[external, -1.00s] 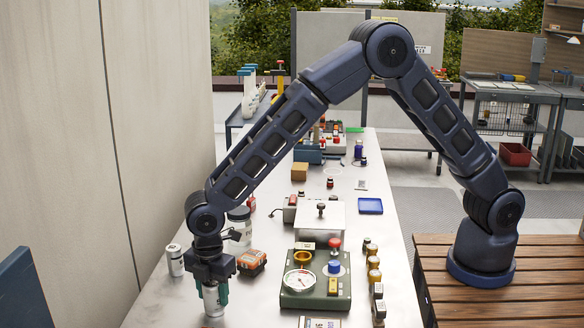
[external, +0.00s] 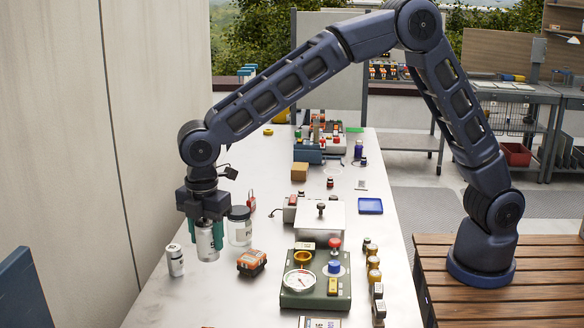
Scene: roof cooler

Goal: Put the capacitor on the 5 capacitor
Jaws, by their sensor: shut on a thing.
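My gripper (external: 207,236) is shut on a silver can-shaped capacitor (external: 207,245) and holds it upright, seemingly above the white table. The green fingers cover its upper sides. A second, similar silver-white can (external: 175,261), with dark print, stands on the table just left of the held one. I cannot read a number on either can, so I cannot tell which is the 5 capacitor.
A lidded jar (external: 239,227) stands close to the right of the held can. An orange-and-black box (external: 252,262) lies in front of the jar. A green gauge unit (external: 316,287) stands further right. The table's front left is clear.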

